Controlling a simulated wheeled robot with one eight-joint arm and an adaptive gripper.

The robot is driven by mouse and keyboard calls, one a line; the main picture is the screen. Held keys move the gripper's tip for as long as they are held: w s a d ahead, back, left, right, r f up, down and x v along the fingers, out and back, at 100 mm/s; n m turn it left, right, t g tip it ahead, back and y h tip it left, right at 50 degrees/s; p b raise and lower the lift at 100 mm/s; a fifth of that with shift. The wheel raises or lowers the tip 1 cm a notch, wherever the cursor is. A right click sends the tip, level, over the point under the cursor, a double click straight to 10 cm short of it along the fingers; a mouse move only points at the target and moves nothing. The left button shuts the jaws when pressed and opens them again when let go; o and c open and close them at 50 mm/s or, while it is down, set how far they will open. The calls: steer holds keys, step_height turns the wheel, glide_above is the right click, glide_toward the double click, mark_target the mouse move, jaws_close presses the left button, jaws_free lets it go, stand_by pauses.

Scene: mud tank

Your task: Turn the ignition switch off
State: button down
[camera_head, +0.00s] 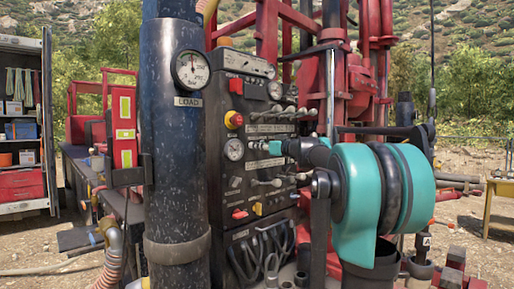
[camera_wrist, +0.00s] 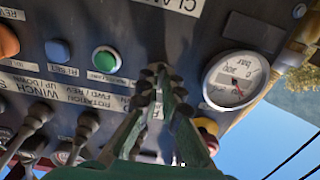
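My gripper (camera_head: 268,147) is at the front of the dark control panel (camera_head: 258,190) in the head view, just right of a round gauge. In the wrist view its two dark green fingers (camera_wrist: 162,82) converge, with their tips close together against or just in front of the panel face. I cannot make out the ignition switch; the fingertips hide the patch of panel behind them. Whether something is pinched between the tips is hidden, and contact with the panel cannot be told.
Around the fingertips are a green button (camera_wrist: 106,59), a blue button (camera_wrist: 57,51), a pressure gauge (camera_wrist: 235,78), a red-yellow knob (camera_wrist: 207,130) and several levers (camera_wrist: 84,130). A thick dark post (camera_head: 172,130) with a load gauge stands left of the panel.

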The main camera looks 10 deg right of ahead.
steer(key=c, duration=1.7)
jaws_free()
steer(key=v, duration=1.2)
